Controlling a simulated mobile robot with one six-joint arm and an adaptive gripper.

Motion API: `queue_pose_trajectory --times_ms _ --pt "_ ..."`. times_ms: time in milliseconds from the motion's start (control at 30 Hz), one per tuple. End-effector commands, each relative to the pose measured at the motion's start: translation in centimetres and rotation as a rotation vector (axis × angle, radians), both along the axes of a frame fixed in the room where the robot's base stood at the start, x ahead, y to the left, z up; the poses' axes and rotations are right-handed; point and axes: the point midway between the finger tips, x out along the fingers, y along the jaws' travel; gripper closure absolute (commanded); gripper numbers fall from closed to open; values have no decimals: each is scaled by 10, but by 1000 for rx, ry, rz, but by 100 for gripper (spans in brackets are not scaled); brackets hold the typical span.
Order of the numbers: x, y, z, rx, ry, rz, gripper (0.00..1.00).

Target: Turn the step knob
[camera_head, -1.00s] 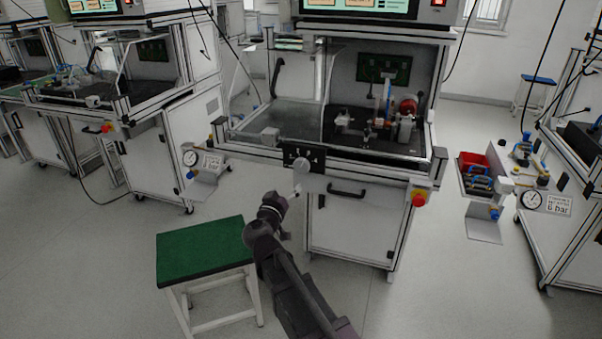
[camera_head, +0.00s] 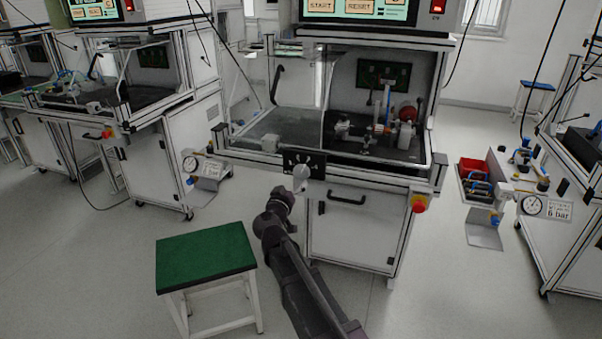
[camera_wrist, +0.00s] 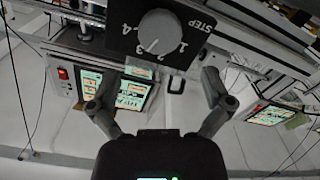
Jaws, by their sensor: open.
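The step knob (camera_wrist: 160,32) is a round grey dial on a black panel (camera_wrist: 196,48) marked STEP with numbers 1 to 4. It fills the top middle of the wrist view, which is upside down. In the head view the black panel (camera_head: 291,158) is on the front rail of the middle station, with the knob mostly hidden behind my wrist. My gripper (camera_wrist: 154,88) is open and empty, its two fingers spread below the knob in the wrist view. In the head view my gripper (camera_head: 301,174) is close in front of the panel. I cannot tell whether it touches the knob.
A green-topped stool (camera_head: 205,258) stands left of my arm. A red emergency button (camera_head: 419,203) is on the station's right front. A black door handle (camera_head: 346,197) sits below the rail. Pressure gauge units flank the station.

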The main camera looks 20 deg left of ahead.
Motion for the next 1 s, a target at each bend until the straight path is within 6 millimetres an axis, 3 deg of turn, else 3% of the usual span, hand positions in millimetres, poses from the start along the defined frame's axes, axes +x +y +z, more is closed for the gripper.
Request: queue_pose_trajectory --times_ms 200,500,1000 --pt "38 2 0 0 1 -1 0" --pt "73 1 0 0 0 0 0" --pt "82 0 0 0 0 0 0"
